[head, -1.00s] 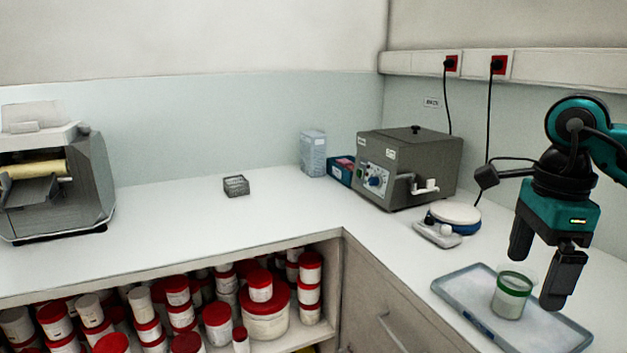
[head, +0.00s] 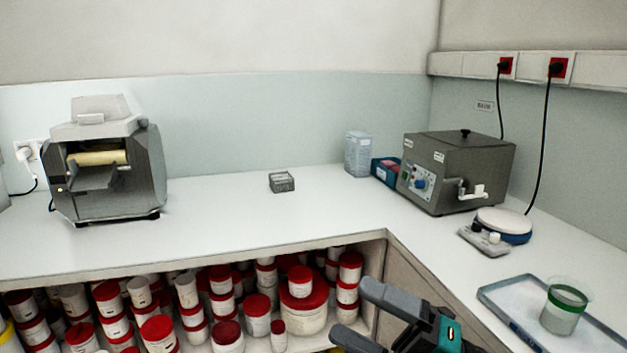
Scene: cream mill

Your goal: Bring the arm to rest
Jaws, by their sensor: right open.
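My right gripper (head: 369,318) is low in the head view, in front of the corner of the counter. Its two dark fingers point left and stand apart, with nothing between them. The teal wrist (head: 445,333) runs off the bottom edge, and most of the arm is out of the picture. My left gripper is not in view. A beaker with a green band (head: 564,306) stands upright on a grey-blue tray (head: 508,317) at the right, apart from the gripper.
An open shelf of red-lidded jars (head: 257,315) lies left of the gripper. The counter's middle is clear.

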